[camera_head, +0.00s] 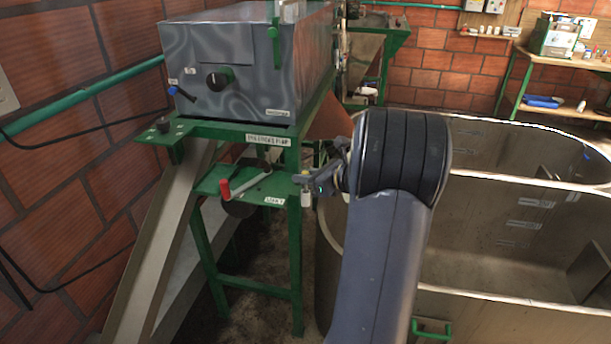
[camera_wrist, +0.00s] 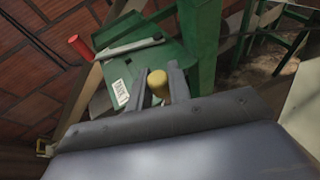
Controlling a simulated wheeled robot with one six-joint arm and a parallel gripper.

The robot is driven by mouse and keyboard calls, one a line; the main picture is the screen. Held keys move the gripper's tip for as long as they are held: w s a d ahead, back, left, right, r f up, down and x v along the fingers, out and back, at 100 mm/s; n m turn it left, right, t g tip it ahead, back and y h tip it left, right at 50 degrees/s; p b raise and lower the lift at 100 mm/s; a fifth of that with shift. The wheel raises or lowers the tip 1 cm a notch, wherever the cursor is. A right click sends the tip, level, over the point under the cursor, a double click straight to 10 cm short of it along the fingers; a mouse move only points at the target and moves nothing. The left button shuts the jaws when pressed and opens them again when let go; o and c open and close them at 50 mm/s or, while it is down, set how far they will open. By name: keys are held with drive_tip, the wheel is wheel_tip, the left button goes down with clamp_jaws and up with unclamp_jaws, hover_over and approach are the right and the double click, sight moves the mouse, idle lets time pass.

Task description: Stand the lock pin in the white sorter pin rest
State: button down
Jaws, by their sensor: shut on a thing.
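My gripper (camera_head: 308,182) is beside the right edge of the green shelf (camera_head: 240,189) under the grey machine. In the wrist view my gripper (camera_wrist: 159,82) is shut on the lock pin (camera_wrist: 158,84), whose rounded yellow end shows between the fingers. In the head view a short pale cylinder (camera_head: 306,198) shows just below the jaws, against the green leg. I cannot tell whether it is the pin's lower part or the white rest. No white sorter pin rest can be made out with certainty.
A crank with a red handle (camera_head: 225,189) lies on the shelf, close left of my gripper; its red handle shows in the wrist view (camera_wrist: 79,46). A green leg (camera_head: 296,265) stands below. A large metal tank (camera_head: 480,200) fills the right.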

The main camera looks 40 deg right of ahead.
drive_tip(key=shift+f, duration=0.35)
drive_tip(key=c, duration=1.2)
unclamp_jaws()
drive_tip(key=shift+c, duration=0.2)
drive_tip(key=shift+r, duration=0.1)
drive_tip(key=b+v, duration=0.1)
drive_tip(key=v, duration=0.9)
drive_tip(key=shift+s, duration=0.35)
drive_tip(key=shift+w, duration=0.15)
drive_tip(key=x, duration=1)
drive_tip(key=shift+w+p, duration=0.25)
drive_tip(key=shift+p, duration=0.1)
drive_tip(key=shift+r+p, duration=0.45)
drive_tip(key=shift+r, duration=0.1)
